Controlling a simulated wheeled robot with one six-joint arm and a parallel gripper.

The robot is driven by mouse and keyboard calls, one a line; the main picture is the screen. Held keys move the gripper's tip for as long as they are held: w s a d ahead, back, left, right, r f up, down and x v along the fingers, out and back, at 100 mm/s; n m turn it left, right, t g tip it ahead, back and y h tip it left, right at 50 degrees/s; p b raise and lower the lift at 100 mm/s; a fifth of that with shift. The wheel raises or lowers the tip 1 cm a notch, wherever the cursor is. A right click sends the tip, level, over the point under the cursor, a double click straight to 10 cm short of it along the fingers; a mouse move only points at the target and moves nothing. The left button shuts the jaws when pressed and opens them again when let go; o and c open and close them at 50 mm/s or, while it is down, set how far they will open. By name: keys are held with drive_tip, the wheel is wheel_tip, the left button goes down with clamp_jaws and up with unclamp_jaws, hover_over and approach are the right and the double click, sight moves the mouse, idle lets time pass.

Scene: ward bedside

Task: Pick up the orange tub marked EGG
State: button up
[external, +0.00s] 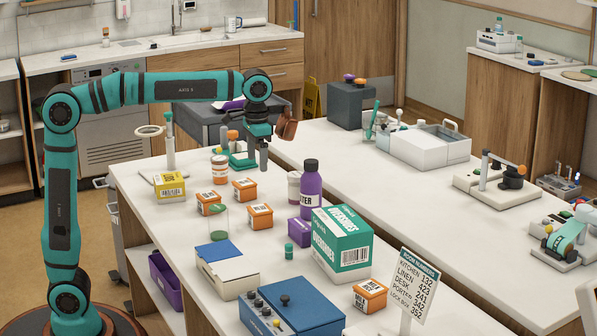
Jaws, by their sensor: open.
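Several small orange tubs with white labels stand on the white table: one at the left (208,204), one behind it (244,190), one nearer the middle (260,217) and one at the front right (370,296). Their label print is too small to read, so I cannot tell which is marked EGG. My gripper (256,158) points down, open, with no tub between its fingers. In the picture it is above and behind the tubs, near the table's back edge. How high it is above the table is hard to tell.
A purple bottle (311,190), a green-and-white box (342,245) and an orange jar (219,169) stand near the tubs. A yellow box (169,186) is at the left. A white box with a blue lid (226,270) and a blue case (292,308) fill the front.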

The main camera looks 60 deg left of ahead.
approach(260, 208)
drive_tip(key=f, duration=0.5)
drive_tip(key=shift+s+d+f, duration=0.1)
drive_tip(key=shift+s, duration=0.15)
drive_tip(key=shift+w+f, duration=0.2)
drive_tip(key=shift+f, duration=2.4)
drive_tip(key=shift+c, duration=0.2)
drive_tip(key=c, duration=1.1)
